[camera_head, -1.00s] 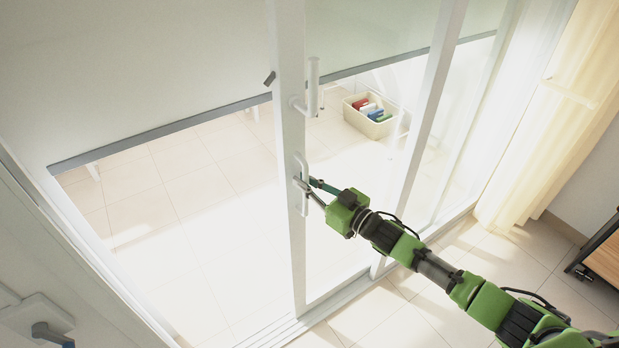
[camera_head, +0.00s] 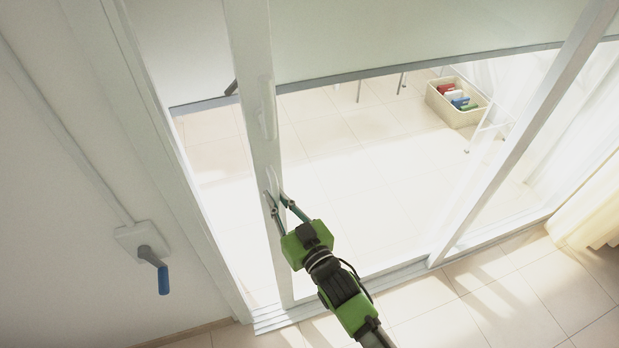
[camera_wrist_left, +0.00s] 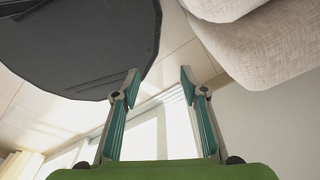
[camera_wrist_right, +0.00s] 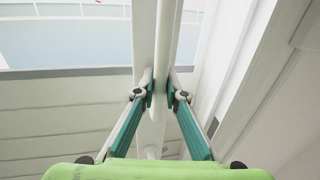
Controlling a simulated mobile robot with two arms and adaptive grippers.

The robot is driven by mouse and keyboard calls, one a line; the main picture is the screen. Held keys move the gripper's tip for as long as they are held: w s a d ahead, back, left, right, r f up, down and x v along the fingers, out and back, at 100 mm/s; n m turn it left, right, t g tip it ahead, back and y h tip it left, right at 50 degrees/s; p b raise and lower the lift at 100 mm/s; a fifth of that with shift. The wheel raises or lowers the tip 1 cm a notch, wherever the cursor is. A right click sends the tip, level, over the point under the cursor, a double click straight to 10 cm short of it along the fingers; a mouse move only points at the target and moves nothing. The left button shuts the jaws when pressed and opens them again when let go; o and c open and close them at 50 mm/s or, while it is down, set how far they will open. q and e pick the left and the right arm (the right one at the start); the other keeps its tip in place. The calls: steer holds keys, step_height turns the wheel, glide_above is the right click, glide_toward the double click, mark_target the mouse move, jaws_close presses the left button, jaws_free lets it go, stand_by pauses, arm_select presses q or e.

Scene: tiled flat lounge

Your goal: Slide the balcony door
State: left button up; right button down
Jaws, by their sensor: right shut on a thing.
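The balcony door is a white-framed glass sliding panel; its upright stile (camera_head: 262,140) stands left of centre in the head view. A white handle (camera_head: 268,108) is on the stile. My left gripper (camera_wrist_left: 160,75) shows only in the left wrist view. Its fingers are apart with nothing between them. A gap shows between the stile and the left wall frame (camera_head: 172,150).
A wall plate with a blue-tipped crank (camera_head: 152,256) is at the left. A blind (camera_head: 400,35) hangs across the glass. Beyond it stands a cream bin (camera_head: 458,104). A curtain (camera_head: 590,210) hangs at the right. A dark round object (camera_wrist_left: 80,45) and a sofa (camera_wrist_left: 270,45) are near my left gripper.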

steer(key=shift+s+a+r+h, duration=0.1)
steer(key=shift+s+a+h, duration=0.05)
steer(key=shift+a, duration=0.3)
steer(key=shift+s+a+h, duration=0.1)
steer(key=shift+a+h, duration=0.05)
steer(key=shift+a, duration=0.25)
steer(key=shift+s+a, duration=0.1)
steer(key=shift+a, duration=0.2)
steer(key=shift+s+a, duration=0.2)
steer(key=shift+a, duration=0.35)
steer(key=shift+s+a, duration=0.2)
steer(key=shift+a, duration=0.3)
steer(key=c, duration=2.1)
jaws_free()
arm_select(q)
steer(key=shift+a, duration=0.35)
arm_select(e)
steer(key=shift+d, duration=0.1)
